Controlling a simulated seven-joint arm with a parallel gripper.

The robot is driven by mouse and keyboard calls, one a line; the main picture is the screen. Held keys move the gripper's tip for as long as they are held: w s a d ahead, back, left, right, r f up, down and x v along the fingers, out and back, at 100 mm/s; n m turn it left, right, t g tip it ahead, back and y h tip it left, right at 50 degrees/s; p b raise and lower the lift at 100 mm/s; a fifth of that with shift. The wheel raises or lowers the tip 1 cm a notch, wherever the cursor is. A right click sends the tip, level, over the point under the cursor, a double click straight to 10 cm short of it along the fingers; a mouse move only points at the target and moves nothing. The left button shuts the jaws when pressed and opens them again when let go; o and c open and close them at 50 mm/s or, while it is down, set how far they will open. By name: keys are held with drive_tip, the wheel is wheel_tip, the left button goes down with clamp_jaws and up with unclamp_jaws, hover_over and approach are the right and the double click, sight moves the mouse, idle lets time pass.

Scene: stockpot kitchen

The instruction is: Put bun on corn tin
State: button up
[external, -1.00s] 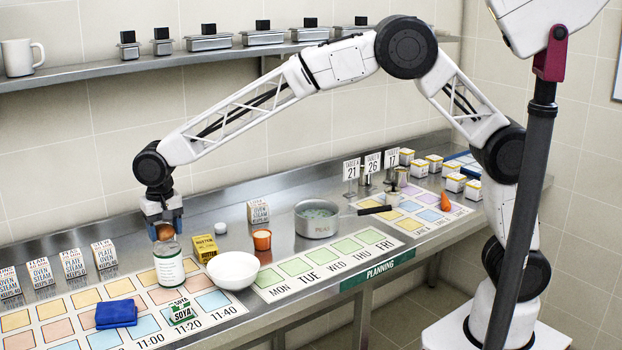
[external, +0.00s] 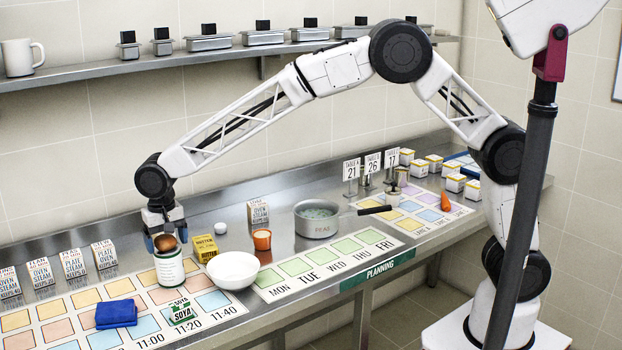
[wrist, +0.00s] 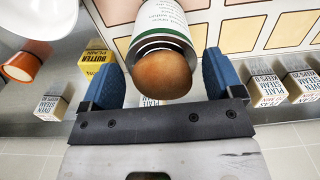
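The brown bun (external: 166,242) sits on top of the corn tin (external: 169,268), a white and green labelled tin standing upright on the planning mat. In the wrist view the bun (wrist: 163,75) rests at the tin's metal rim, with the tin's label (wrist: 155,18) behind it. My gripper (external: 166,238) is around the bun at the tin's top. Its blue fingers (wrist: 161,78) are spread, with a clear gap on each side of the bun. The bun's underside is hidden.
A yellow butter box (external: 205,248) and a white bowl (external: 233,269) stand close right of the tin. A blue cloth (external: 116,313) and a soya pack (external: 182,311) lie in front. Labelled boxes (external: 73,262) line the back left. An orange cup (external: 262,239) stands farther right.

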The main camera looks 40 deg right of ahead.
sight(166, 238)
drive_tip(key=shift+r, duration=0.15)
wheel_tip(166, 238, up, 12)
idle(0.9)
idle(0.8)
